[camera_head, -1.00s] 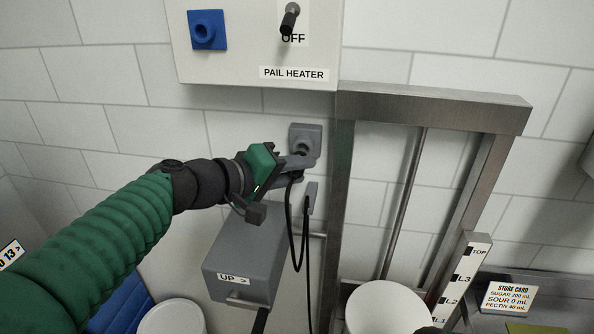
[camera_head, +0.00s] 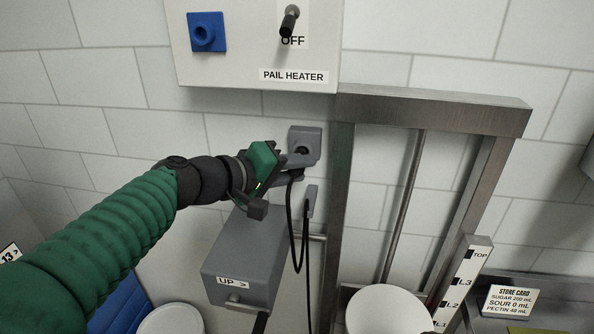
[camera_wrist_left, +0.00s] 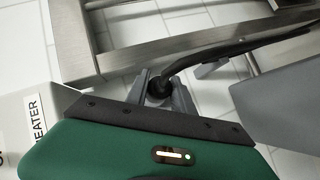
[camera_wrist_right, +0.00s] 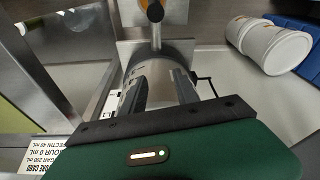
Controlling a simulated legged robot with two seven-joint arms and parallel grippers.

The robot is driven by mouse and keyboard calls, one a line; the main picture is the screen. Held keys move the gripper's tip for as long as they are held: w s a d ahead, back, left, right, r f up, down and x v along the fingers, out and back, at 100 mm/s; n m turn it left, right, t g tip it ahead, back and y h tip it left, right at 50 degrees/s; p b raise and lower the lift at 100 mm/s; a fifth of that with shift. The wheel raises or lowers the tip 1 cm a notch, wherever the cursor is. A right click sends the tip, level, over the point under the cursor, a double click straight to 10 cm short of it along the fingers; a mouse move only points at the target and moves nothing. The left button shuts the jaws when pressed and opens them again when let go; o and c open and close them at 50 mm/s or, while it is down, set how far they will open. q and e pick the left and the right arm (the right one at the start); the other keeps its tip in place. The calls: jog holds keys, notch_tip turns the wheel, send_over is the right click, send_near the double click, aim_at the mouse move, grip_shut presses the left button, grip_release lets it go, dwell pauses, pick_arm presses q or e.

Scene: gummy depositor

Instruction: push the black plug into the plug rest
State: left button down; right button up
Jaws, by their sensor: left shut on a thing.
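The plug rest (camera_head: 312,137) is a grey square block with a dark round opening, fixed to the tiled wall under the heater panel. My left gripper (camera_head: 300,164) is right at its front, shut on the black plug. The plug is mostly hidden by the fingers in the head view. In the left wrist view the black plug (camera_wrist_left: 158,86) shows between the grey fingers, with its black cable leading off right. I cannot tell how deep the plug sits in the rest. My right gripper (camera_wrist_right: 157,92) is outside the head view; its fingers stand apart.
The pail heater panel (camera_head: 220,68) with a blue socket (camera_head: 206,32) and an OFF switch is above. A steel frame (camera_head: 342,190) stands close on the right. A grey box marked UP (camera_head: 238,262) is below. The black cable (camera_head: 306,250) hangs down beside it.

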pick_arm(q)
jog(key=shift+w, duration=0.1)
jog(key=c, duration=1)
grip_release()
jog(key=shift+s+a+r, duration=0.1)
jog(key=shift+s+a, duration=0.15)
jog(key=b+v, duration=0.2)
jog(key=v, duration=1.4)
jog(key=shift+a, duration=0.1)
